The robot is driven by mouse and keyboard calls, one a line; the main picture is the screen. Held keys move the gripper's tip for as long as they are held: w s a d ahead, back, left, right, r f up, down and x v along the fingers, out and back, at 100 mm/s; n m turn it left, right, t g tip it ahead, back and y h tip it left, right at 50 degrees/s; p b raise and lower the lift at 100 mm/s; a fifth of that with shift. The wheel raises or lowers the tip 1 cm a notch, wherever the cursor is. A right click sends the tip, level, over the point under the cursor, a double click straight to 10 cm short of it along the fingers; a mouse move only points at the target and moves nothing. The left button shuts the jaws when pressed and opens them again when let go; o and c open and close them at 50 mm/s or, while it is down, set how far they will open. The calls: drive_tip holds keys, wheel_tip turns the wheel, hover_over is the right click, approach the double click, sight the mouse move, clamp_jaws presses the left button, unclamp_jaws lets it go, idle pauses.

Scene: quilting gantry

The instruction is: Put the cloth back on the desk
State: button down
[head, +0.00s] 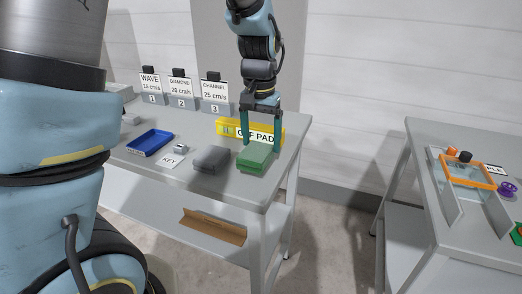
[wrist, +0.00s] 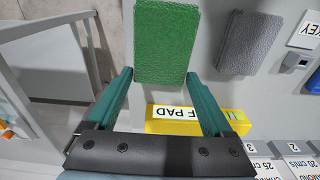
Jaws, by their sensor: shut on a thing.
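The green folded cloth (head: 256,157) is at the front right part of the grey desk (head: 227,188). My gripper (head: 261,146) points down from above with its teal fingers shut on the cloth's sides. In the wrist view the green cloth (wrist: 167,42) sits between the two fingertips (wrist: 158,76) and extends past them. The cloth is level and at or just above the desk top; I cannot tell whether it touches.
A dark grey block (head: 211,159) lies left of the cloth. Behind stands a yellow pad box (head: 235,128), its label partly hidden. A blue tray (head: 150,143), a KEY card (head: 171,162) and numbered signs (head: 214,92) are further left. Another table (head: 420,170) stands at right.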

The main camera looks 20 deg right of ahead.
sight(261, 145)
drive_tip(key=shift+f, duration=1.75)
drive_tip(key=shift+f, duration=0.1)
drive_tip(key=shift+f, duration=0.1)
unclamp_jaws()
wheel_tip(261, 145, up, 12)
drive_tip(key=w+a+f+n, duration=0.1)
drive_tip(key=a, duration=0.3)
drive_tip(key=a+f+n, duration=0.1)
drive_tip(key=a+f, duration=0.1)
drive_tip(key=a, duration=0.3)
drive_tip(key=w+a+f+n, duration=0.1)
drive_tip(key=a, duration=0.3)
drive_tip(key=shift+w+a+f+b, duration=0.25)
drive_tip(key=shift+w+a+b, duration=0.05)
drive_tip(key=shift+a, duration=0.1)
drive_tip(key=s+a+f+n, duration=0.2)
drive_tip(key=a, duration=0.5)
drive_tip(key=s+a+f+n+t, duration=0.1)
drive_tip(key=a+f+n, duration=0.1)
drive_tip(key=a, duration=0.5)
drive_tip(key=shift+s+f, duration=0.4)
drive_tip(key=shift+f, duration=0.2)
